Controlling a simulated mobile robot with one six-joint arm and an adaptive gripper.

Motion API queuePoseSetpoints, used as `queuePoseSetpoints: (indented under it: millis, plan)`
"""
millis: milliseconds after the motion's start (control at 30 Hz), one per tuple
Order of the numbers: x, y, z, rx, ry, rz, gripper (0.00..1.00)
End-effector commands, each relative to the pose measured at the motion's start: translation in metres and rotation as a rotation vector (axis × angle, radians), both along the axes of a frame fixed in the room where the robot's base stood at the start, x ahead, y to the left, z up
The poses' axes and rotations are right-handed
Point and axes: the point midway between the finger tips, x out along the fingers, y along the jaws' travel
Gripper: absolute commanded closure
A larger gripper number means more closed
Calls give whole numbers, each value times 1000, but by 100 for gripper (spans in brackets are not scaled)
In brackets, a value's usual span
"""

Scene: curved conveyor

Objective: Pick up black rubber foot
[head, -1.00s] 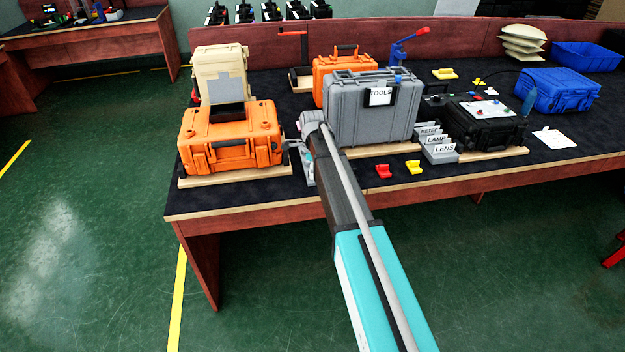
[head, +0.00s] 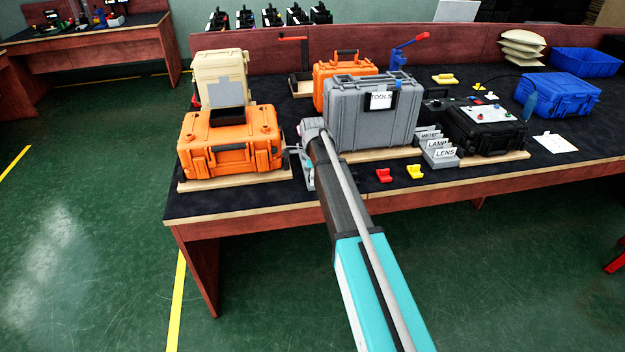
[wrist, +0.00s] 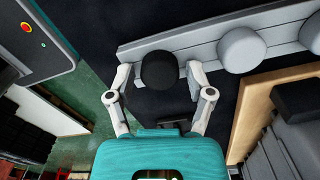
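The black rubber foot (wrist: 159,70) is a round black piece at the grey strip in the upper middle of the wrist view. My gripper (wrist: 160,76) has its two pale fingers spread, one to the left and one to the right of the foot. A narrow gap shows between the foot and each fingertip. In the head view my gripper is largely hidden by my own arm, between the orange case and the grey case; the foot cannot be made out there.
The grey strip (wrist: 205,45) also bears round grey pieces (wrist: 242,50) to the right. In the head view an orange case (head: 230,143) stands left of my arm and a grey TOOLS case (head: 368,115) right. Red (head: 384,175) and yellow (head: 415,172) pieces lie near the front edge.

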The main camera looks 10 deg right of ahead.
Motion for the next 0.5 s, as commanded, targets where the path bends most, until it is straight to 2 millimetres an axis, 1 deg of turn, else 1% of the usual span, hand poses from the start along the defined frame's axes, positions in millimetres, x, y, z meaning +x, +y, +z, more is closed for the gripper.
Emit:
queuePoseSetpoints:
  millis: [33,100,167,200,500]
  plan:
    - [0,0,0,0,0,0,52]
    - [0,0,0,0,0,0,65]
    - [0,0,0,0,0,0,76]
    - [0,0,0,0,0,0,80]
    - [0,0,0,0,0,0,81]
